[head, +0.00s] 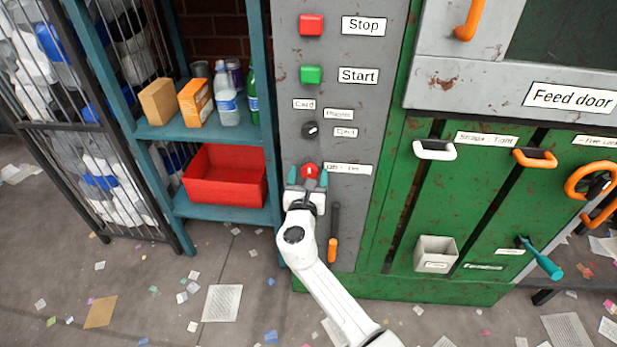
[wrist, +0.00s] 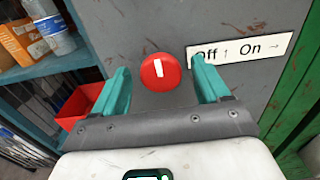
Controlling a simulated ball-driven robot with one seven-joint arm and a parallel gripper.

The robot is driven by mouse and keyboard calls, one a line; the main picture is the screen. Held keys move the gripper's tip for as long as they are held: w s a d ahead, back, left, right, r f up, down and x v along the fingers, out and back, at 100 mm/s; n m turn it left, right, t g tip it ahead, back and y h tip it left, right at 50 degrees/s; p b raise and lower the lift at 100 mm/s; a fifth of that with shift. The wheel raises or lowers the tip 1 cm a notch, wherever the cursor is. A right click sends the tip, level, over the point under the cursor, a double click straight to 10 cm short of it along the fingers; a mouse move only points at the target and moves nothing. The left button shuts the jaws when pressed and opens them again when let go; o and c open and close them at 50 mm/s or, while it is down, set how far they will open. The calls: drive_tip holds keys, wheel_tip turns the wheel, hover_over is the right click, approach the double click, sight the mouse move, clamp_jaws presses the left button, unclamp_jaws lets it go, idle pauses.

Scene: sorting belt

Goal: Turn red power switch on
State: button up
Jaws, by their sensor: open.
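The red power switch (head: 310,170) is a round red knob on the grey panel, with a white line on its face. In the wrist view the red knob (wrist: 160,72) shows its white line near upright, tilted slightly. The label (wrist: 240,48) to its right reads "Off ↑" and "On →". My gripper (head: 308,178) is open, with teal fingers on the left and right of the knob. In the wrist view my gripper (wrist: 158,85) has visible gaps on both sides of the knob. Whether the fingertips reach around it is hard to tell.
Above are a red Stop button (head: 311,25), a green Start button (head: 311,74) and a black selector knob (head: 310,129). An orange-ended lever (head: 332,250) sits in a slot to the lower right. A teal shelf (head: 190,130) with a red bin (head: 226,176) stands left.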

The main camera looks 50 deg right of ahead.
drive_tip(key=shift+c, duration=0.3)
drive_tip(key=c, duration=1)
drive_tip(key=shift+o, duration=0.2)
drive_tip(key=shift+b, duration=0.3)
drive_tip(key=m+b, duration=0.3)
drive_tip(key=shift+f+m, duration=0.25)
drive_tip(key=shift+m, duration=0.15)
drive_tip(key=m+b, duration=0.4)
drive_tip(key=m, duration=0.1)
drive_tip(key=shift+s+d+m+b, duration=0.1)
drive_tip(key=shift+s+m+b, duration=0.05)
drive_tip(key=shift+m+b, duration=0.2)
drive_tip(key=m+b, duration=0.4)
drive_tip(key=shift+f, duration=0.15)
drive_tip(key=shift+m+b, duration=1.55)
drive_tip(key=shift+m, duration=0.6)
